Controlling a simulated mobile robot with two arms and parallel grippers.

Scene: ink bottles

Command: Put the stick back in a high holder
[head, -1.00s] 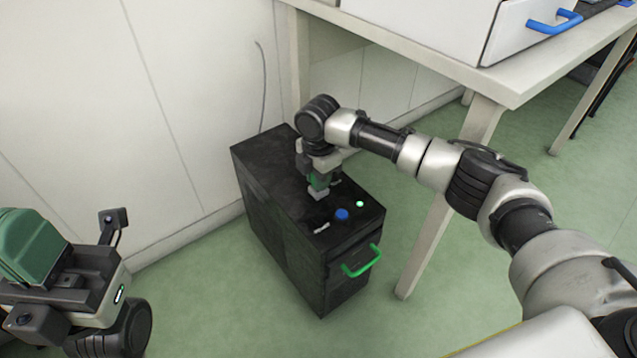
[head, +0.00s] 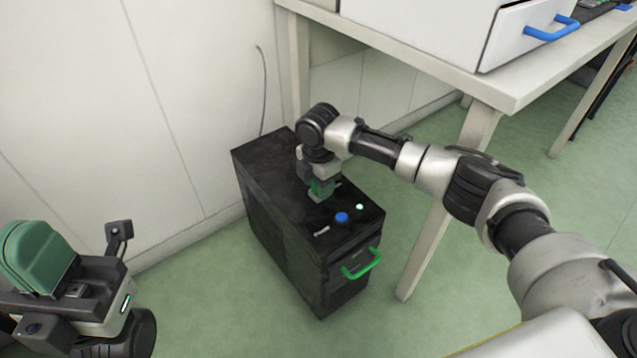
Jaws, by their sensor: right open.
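A small pale, stick-like piece (head: 321,231) lies on top of a black cabinet (head: 285,190), near its front left edge. It may be the stick; it is too small to be sure. My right gripper (head: 319,197), with green and grey fingers, points down over the cabinet top, behind the pale piece and apart from it. It is open, and I see nothing between its fingers. My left gripper (head: 36,255) is at the lower left, away from the cabinet; its teal part faces me and its opening is hidden. I cannot make out a high holder.
A blue knob-like thing (head: 341,217) and a small lit green spot (head: 360,207) are on the cabinet top. A green handle (head: 362,265) sticks out in front. A table (head: 440,72) with a white drawer unit (head: 510,38) stands at right. The wall is close behind.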

